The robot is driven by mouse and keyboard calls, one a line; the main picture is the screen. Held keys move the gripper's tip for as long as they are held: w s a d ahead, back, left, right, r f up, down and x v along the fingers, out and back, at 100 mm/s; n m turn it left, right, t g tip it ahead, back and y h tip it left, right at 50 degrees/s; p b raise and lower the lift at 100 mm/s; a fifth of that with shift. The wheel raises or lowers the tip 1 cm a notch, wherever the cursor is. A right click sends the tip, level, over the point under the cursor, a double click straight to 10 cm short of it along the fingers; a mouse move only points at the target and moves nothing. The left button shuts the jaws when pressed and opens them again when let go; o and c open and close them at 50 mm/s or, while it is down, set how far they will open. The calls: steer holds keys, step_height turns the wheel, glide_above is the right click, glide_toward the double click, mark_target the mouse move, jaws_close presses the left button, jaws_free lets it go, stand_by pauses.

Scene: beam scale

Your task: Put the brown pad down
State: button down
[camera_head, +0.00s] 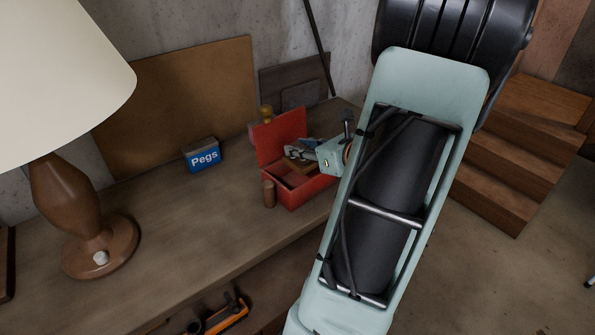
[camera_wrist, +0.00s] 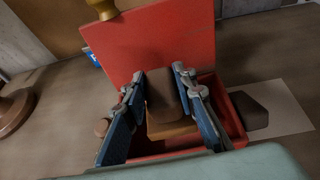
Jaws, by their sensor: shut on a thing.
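My gripper (camera_wrist: 160,82) is shut on a brown pad (camera_wrist: 163,98), which stands between its two blue-faced fingers in the wrist view. The pad is over the open red box (camera_wrist: 150,42), whose lid stands up at the back. A lighter brown block (camera_wrist: 172,130) shows just below the pad, inside the box; I cannot tell whether the two touch. In the head view my gripper (camera_head: 302,152) is above the red box (camera_head: 300,196), and the pad is too small there to make out clearly.
A wooden cylinder (camera_head: 268,194) stands in front of the box. A dark flat piece (camera_wrist: 250,110) lies on a pale sheet (camera_wrist: 289,104) right of the box.

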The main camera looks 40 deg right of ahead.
mark_target(300, 167)
steer(key=shift+f, duration=3.3)
steer(key=shift+f, duration=0.15)
steer(key=c, duration=1.6)
jaws_free()
steer(key=shift+r, duration=0.25)
steer(key=v, duration=1.2)
steer(key=shift+d+f+b, duration=0.1)
steer(key=shift+b, duration=0.2)
